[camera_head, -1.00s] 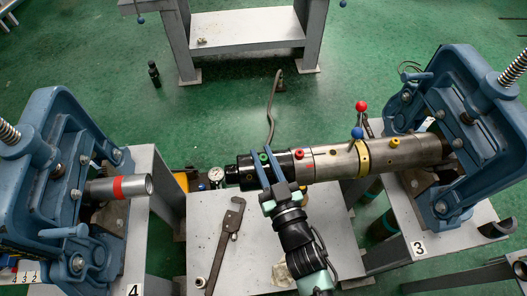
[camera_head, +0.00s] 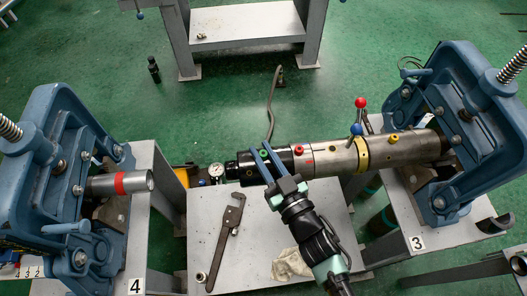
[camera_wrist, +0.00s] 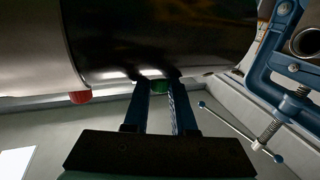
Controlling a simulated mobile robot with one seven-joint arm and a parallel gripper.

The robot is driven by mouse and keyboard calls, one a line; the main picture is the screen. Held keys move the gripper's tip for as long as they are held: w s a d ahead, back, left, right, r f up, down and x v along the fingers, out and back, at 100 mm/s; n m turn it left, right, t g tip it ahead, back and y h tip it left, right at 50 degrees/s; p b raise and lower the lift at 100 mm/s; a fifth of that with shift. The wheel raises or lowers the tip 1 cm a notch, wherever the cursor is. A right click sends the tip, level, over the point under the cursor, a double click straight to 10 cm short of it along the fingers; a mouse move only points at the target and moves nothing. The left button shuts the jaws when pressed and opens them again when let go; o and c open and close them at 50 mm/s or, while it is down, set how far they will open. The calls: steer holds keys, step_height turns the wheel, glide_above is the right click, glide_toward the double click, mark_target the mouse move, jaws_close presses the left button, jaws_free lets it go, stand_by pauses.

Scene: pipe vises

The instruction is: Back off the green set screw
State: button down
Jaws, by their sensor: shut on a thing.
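The green set screw (camera_head: 264,154) sits on the black end section of the long horizontal pipe tool (camera_head: 330,158). My gripper (camera_head: 261,152) reaches it from the front. A red screw (camera_head: 299,149) is just to the right on the tool, and a yellow one (camera_head: 394,139) is farther right. How far the green screw stands out cannot be told.
Blue pipe vises stand at the left (camera_head: 40,165) and right (camera_head: 440,130); the right one holds the tool. Red and blue ball levers (camera_head: 358,116) rise behind the tool. A wrench (camera_head: 227,240) and a rag (camera_head: 290,263) lie on the grey table (camera_head: 262,230).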

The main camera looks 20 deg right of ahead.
steer(key=shift+s+f, duration=0.1)
steer(key=shift+f, duration=0.1)
steer(key=c, duration=0.7)
jaws_free()
steer(key=shift+r, duration=0.1)
steer(key=shift+c, duration=0.2)
steer(key=s+b, duration=0.1)
steer(key=s, duration=1.2)
steer(key=shift+d+b, duration=0.4)
steer(key=shift+w+a, duration=0.1)
steer(key=shift+w, duration=0.05)
